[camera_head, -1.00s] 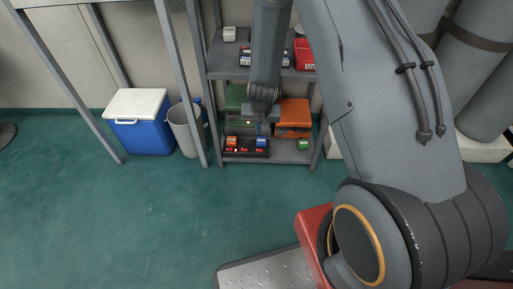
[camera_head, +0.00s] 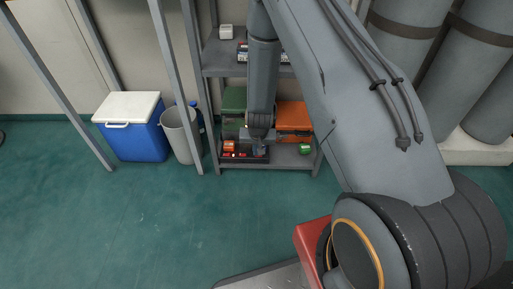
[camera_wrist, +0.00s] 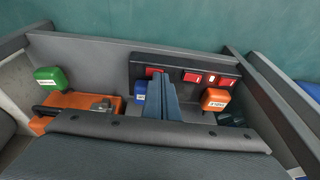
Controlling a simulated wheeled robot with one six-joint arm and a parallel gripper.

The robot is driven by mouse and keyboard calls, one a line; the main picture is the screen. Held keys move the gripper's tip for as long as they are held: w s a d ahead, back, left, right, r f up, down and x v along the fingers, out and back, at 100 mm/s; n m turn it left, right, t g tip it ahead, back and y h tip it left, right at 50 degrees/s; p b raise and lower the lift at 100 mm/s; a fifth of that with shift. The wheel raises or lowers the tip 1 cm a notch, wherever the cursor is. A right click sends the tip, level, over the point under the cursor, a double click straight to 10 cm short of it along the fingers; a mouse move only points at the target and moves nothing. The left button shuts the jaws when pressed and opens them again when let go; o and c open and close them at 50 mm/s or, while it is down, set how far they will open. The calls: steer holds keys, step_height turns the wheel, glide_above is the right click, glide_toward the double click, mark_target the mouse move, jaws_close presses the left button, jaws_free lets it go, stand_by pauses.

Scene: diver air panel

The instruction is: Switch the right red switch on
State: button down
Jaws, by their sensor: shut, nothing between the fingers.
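The dark panel (camera_head: 250,159) lies on the lower shelf and carries several red parts. The wrist view shows the panel (camera_wrist: 180,66) from the opposite side, with red switches in a row: one at its left (camera_wrist: 152,71), one near the middle (camera_wrist: 192,76) and one at its right (camera_wrist: 226,81). A small lit light (camera_wrist: 211,79) sits between the middle and right ones. My gripper (camera_wrist: 161,80) is shut and empty, its tips at the left red switch in this view and partly covering it. I cannot tell whether they touch. My gripper (camera_head: 259,150) hides the panel's right part in the head view.
An orange block (camera_wrist: 215,98) and a blue block (camera_wrist: 140,97) stand by the panel, close to my fingers. A green block (camera_wrist: 50,78) is farther left. Orange case (camera_head: 294,118) and green case (camera_head: 234,100) stand behind. The shelf above (camera_head: 225,68) limits room overhead.

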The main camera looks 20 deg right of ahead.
steer(key=shift+a+f, duration=0.1)
steer(key=shift+f, duration=0.1)
stand_by(0.3)
steer(key=shift+a+f+p, duration=0.3)
steer(key=shift+p, duration=0.7)
steer(key=shift+w+a+f, duration=0.1)
steer(key=shift+f, duration=0.05)
